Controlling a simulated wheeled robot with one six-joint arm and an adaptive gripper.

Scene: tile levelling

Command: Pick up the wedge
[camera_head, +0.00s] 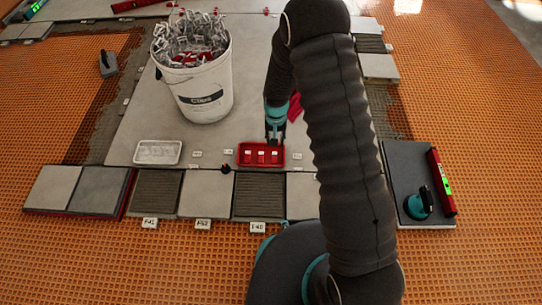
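A red tray (261,164) sits on the large pale tile in the middle of the view. Several red wedges (261,156) lie in it in a row. My gripper (275,138) hangs over the tray's back right part, pointing down. Its fingertips are small and dark here, so I cannot tell whether they are open or shut, or whether they touch a wedge. More red pieces (295,108) lie behind my arm, partly hidden by it.
A white bucket of clips (205,98) stands left of my gripper. A white tray (158,152) lies at the left. A dark tile at the right bears a teal suction cup (418,204) and a red level (441,180). Orange matting (150,270) surrounds the tiles.

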